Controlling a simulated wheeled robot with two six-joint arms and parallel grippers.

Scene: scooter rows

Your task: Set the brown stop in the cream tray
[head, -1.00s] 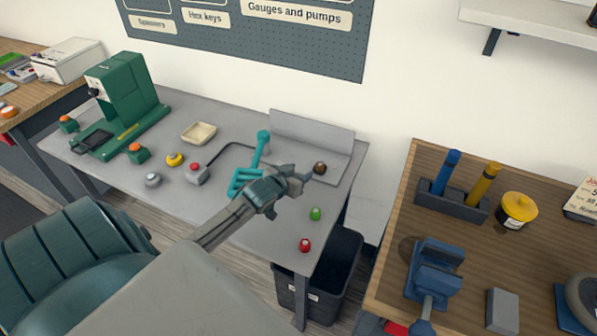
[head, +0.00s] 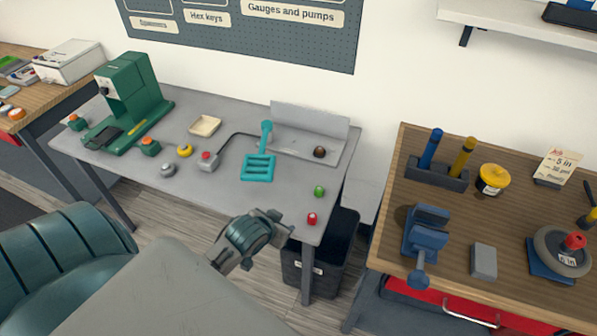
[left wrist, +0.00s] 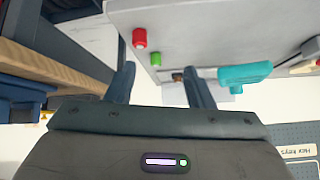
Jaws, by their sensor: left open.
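The brown stop (head: 319,152) is a small dark knob on the grey metal plate with an upright back (head: 295,143), toward the right end of the grey bench. It also shows small in the left wrist view (left wrist: 178,77), beyond the fingers. The cream tray (head: 205,126) is small, shallow and empty, near the back of the bench, left of the teal tool. My left gripper (head: 279,222) is open and empty at the bench's front edge, apart from the stop and nearer the camera. My right gripper is not in view.
A teal slotted tool (head: 258,167) lies between tray and plate. A green knob (head: 319,191) and red knob (head: 312,219) stand at the bench's right end. A yellow ring (head: 185,151), a grey knob (head: 168,170) and a red-button box (head: 208,160) stand left. A green machine (head: 133,92) stands farther left.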

